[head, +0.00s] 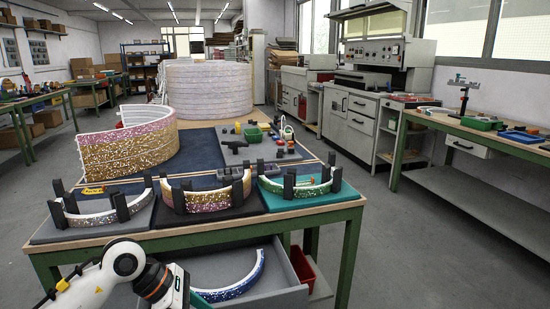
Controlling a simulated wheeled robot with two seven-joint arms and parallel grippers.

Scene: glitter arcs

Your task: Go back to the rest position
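My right gripper is out of view. A silver glitter arc (86,219) stands among black posts on a grey mat at the table's left front. A gold and pink arc (210,201) stands in the middle on a black mat. A blue glitter arc (238,288) lies in the drawer.
A red bin (302,268) is beside the drawer. A workbench (490,135) stands right; the floor between is clear.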

